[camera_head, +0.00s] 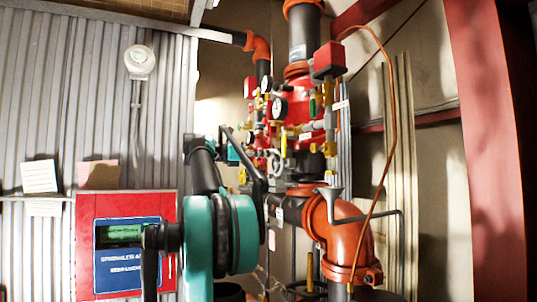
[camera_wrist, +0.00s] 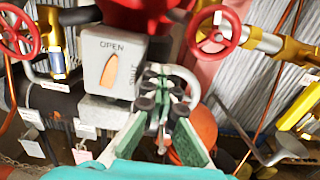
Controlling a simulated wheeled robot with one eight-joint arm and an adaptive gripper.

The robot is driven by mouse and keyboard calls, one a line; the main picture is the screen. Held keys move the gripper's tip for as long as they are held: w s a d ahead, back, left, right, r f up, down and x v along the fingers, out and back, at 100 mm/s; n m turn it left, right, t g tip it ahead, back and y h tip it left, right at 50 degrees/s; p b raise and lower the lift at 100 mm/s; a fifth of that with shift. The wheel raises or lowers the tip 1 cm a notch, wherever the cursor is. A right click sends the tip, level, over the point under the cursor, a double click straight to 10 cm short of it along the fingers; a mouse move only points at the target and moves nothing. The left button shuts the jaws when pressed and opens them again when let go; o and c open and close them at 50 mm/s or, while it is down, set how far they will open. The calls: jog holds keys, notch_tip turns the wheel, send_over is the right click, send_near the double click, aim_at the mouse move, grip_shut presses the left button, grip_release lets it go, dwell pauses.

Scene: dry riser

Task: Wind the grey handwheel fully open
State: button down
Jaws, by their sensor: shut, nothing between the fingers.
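The grey handwheel (camera_head: 276,164) shows in the head view among the valve fittings, just right of my arm's far end. In the wrist view a pale grey curved rim (camera_wrist: 189,82), likely part of this wheel, shows behind and right of my fingertips. My gripper (camera_wrist: 164,84) is shut and empty, its fingers pointing at the fittings. I cannot tell whether the fingertips touch the wheel; they hide part of it. An indicator box (camera_wrist: 111,62) marked OPEN and SHUT, with an orange pointer slot, stands left of the fingertips.
Red handwheels stand at the upper left (camera_wrist: 17,30) and upper right (camera_wrist: 214,33) in the wrist view. In the head view, gauges (camera_head: 280,108), an orange elbow pipe (camera_head: 345,235) and a funnel (camera_head: 329,200) crowd the riser. A red panel (camera_head: 88,245) is left.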

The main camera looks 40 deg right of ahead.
aim_at(274, 173)
jog(key=shift+w+d+f, duration=0.3)
jog(key=shift+w+f, duration=0.35)
jog(key=shift+f, duration=0.2)
jog(key=f, duration=0.2)
jog(key=s+f, duration=0.1)
jog(key=f, duration=0.1)
jog(key=shift+s+a+f, duration=0.1)
jog(key=shift+s+f, duration=0.05)
jog(key=shift+f, duration=0.25)
jog(key=shift+s+a+f, duration=0.1)
jog(key=shift+s+f, duration=0.1)
jog(key=shift+s, duration=0.25)
jog(key=v, duration=0.4)
jog(key=shift+w, duration=0.1)
